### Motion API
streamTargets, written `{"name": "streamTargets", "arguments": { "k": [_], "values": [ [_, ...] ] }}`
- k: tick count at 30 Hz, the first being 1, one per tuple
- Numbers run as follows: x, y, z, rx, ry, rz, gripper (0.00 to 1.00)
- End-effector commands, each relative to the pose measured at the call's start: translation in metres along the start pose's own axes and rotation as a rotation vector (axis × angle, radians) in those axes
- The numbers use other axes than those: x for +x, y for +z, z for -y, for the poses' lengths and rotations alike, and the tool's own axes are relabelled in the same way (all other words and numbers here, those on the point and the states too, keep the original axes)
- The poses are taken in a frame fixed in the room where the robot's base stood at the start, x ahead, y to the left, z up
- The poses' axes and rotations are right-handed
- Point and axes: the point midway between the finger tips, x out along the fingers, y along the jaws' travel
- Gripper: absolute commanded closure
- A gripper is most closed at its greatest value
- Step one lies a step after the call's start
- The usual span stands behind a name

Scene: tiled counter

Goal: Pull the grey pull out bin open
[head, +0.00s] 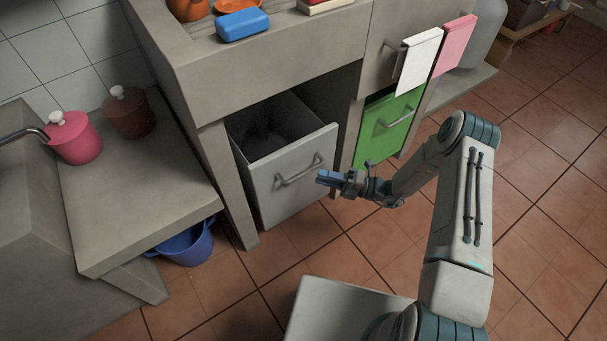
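The grey pull-out bin (289,188) stands under the counter, left of the green bin. It is pulled partway out, and its dark inside shows from above. Its bar handle (300,170) is on the upper part of its front panel. My gripper (321,178) is in front of the panel, just right of the handle. I cannot tell whether it touches the handle. The fingers look close together, but the view is too small to tell whether they are open or shut.
A green bin front (388,126) is to the right, with white (419,62) and pink (455,46) towels above. A blue bucket (189,246) sits on the floor under the left counter (130,215). A blue block (243,25) lies on the counter top. The tiled floor ahead of the bin is clear.

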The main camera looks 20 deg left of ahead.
Motion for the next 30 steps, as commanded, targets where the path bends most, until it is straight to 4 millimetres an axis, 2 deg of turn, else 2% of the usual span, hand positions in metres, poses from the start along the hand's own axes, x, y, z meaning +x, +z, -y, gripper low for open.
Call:
{"name": "streamTargets", "arguments": {
  "k": [3, 10, 15, 23, 27, 30],
  "values": [
    [0.026, -0.001, 0.002, -0.001, 0.001, -0.004, 0.66],
    [0.059, -0.001, 0.001, -0.001, 0.000, -0.003, 0.66],
    [0.068, 0.000, 0.000, -0.001, 0.000, 0.000, 0.66],
    [0.069, 0.000, 0.000, -0.001, 0.000, 0.000, 0.66],
    [0.069, 0.000, 0.000, -0.001, 0.000, 0.000, 1.00],
    [0.069, 0.000, 0.000, -0.001, 0.000, 0.000, 1.00]
  ]
}}
